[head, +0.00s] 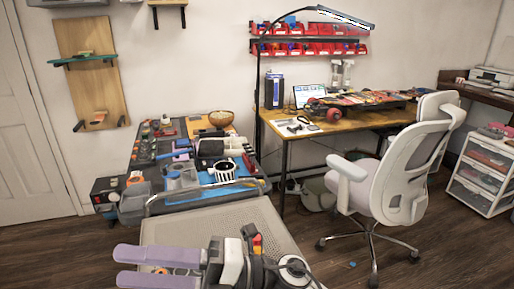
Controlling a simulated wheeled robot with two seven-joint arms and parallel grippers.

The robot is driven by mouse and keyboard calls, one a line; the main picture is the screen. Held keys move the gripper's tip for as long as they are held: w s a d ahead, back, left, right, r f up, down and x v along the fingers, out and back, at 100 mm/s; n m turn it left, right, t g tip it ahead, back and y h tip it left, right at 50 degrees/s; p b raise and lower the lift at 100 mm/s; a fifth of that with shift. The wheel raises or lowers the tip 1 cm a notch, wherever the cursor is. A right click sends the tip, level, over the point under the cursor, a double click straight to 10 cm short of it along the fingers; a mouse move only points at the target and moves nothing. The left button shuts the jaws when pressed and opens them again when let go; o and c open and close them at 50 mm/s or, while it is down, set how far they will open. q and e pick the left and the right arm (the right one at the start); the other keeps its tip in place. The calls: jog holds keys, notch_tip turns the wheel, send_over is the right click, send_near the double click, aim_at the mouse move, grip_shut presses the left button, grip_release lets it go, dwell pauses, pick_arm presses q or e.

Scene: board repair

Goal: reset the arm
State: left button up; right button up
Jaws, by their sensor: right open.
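My right gripper (120,266) shows at the bottom left of the head view, its two long pale purple fingers pointing left. The fingers are apart, with nothing seen between them. The gripper appears in front of a grey perforated surface (190,227); its height above that surface is hard to tell. My right wrist, with dark and white parts, shows to the right of the fingers. My left gripper is not in the picture.
A cluttered workbench with a blue mat (205,193) stands beyond the gripper. A wooden desk (340,127) with a skateboard (355,104) is at the back. A white office chair (400,185) stands right of centre, before a drawer unit (483,175). Wooden floor is clear at the lower right.

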jog(key=w+d+f+m+t, duration=0.3)
jog(key=w+d+m+t, duration=0.35)
jog(key=m+t, duration=0.65)
jog(key=w+d+f+m+t+h, duration=0.3)
jog(key=d+f+m+t+h, duration=0.3)
jog(key=d+f+m+h, duration=0.65)
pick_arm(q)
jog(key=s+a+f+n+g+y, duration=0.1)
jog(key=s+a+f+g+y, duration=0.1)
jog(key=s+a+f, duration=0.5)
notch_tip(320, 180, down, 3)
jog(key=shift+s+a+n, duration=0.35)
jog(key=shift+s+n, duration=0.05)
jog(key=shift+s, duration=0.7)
pick_arm(e)
jog(key=s+d+f+m+g+h, duration=0.2)
jog(key=s+d+f+m, duration=0.3)
jog(key=s+f, duration=0.5)
jog(key=s+d+f+m+g+h, duration=0.3)
jog(key=s+d+f+m+g, duration=0.2)
jog(key=s+d+f, duration=0.4)
notch_tip(320, 180, down, 6)
jog(key=shift+s+d+r+m+g+h, duration=0.25)
jog(key=shift+s+d+m+g+h, duration=0.1)
jog(key=shift+d+m, duration=0.25)
